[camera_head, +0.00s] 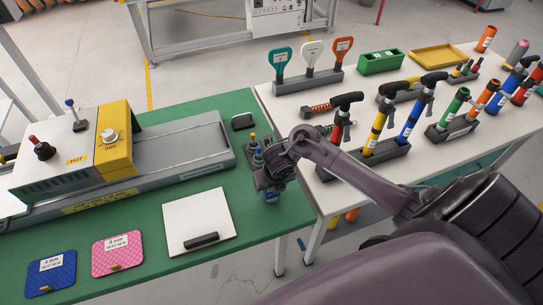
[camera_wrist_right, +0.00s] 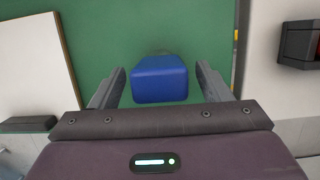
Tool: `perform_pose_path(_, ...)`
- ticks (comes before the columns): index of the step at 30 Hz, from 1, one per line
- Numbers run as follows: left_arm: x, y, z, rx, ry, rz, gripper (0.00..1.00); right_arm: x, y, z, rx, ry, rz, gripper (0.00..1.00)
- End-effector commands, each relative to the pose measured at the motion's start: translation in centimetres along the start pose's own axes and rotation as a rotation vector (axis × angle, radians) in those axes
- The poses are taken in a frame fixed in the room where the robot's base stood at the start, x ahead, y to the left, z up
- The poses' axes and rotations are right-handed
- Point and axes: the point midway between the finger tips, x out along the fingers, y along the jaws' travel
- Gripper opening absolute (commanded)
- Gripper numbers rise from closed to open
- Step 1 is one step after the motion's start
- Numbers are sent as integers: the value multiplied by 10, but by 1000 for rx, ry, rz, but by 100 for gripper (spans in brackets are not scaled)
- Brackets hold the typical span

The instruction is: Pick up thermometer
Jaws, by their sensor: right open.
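A blue block-shaped object with rounded edges (camera_wrist_right: 160,80), likely the thermometer, lies over the green table top in the right wrist view. In the head view a small blue part of it (camera_head: 271,197) shows just below my right gripper (camera_head: 268,182); the rest is hidden. In the right wrist view the right gripper's fingers (camera_wrist_right: 162,82) are open on both sides of the blue object, with a gap on each side. I see no grip on it. My left gripper is not in view.
A grey holder with blue and yellow-topped pieces (camera_head: 254,152) stands close behind my right gripper. A white board (camera_head: 200,220) with a black handle lies to the left. The green table's right edge is close, beside the white table (camera_head: 292,101) with pumps.

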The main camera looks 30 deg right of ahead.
Motion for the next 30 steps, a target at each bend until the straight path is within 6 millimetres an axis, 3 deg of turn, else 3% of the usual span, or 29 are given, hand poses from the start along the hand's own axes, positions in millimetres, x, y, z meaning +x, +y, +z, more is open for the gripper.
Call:
perform_pose_path(4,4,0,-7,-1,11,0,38,20,0,-1,0,2,0,71)
perform_pose_path(13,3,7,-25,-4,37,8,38,24,0,0,-1,0,0,71)
perform_pose_path(26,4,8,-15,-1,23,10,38,24,0,0,0,0,0,16)
perform_pose_path(30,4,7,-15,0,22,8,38,23,0,1,0,-1,0,16)
